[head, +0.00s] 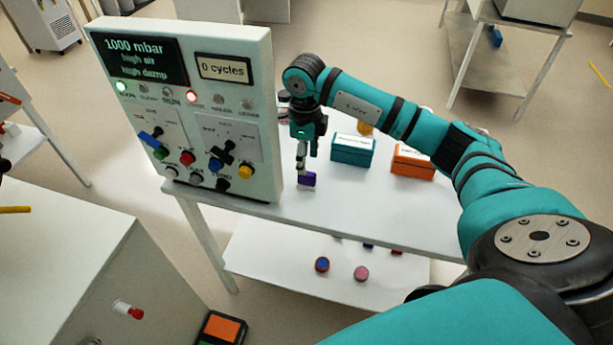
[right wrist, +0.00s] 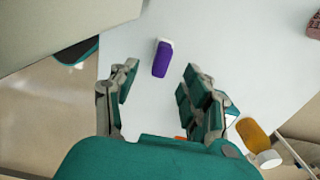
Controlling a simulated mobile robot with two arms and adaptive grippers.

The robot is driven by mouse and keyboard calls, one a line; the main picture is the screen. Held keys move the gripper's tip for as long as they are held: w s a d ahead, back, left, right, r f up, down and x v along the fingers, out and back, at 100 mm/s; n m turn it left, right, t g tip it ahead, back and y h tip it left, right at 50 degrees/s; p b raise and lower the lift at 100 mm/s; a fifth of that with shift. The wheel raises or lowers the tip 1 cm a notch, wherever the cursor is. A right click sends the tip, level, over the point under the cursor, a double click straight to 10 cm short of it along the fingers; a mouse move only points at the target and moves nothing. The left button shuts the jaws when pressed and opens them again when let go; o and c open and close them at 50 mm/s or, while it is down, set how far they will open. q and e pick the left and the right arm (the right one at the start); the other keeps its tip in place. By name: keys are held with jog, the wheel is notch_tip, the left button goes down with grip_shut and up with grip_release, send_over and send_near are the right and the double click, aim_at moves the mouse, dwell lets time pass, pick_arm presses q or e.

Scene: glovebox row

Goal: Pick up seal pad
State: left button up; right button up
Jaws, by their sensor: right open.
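A small purple block (head: 307,180) lies on the white table, just right of the control panel; it may be the seal pad, but I see no label. In the right wrist view the purple block (right wrist: 161,60) has a white end and lies ahead of the fingers, between their lines. My right gripper (head: 302,165) points down over the table close to the block. In the right wrist view its fingers (right wrist: 160,80) are spread with nothing between them. My left gripper is not in view.
The control panel (head: 265,110) stands close left of my right gripper. A teal box (head: 352,151) and an orange box (head: 412,162) stand to the right. An amber bottle with a white cap (right wrist: 252,135) lies near the right finger. The front of the tabletop is clear.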

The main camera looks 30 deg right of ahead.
aim_at(307, 173)
jog(key=shift+f, duration=0.7)
jog(key=f+p, duration=0.2)
jog(key=f, duration=0.2)
jog(key=shift+d, duration=0.2)
jog(key=shift+f, duration=0.65)
grip_shut()
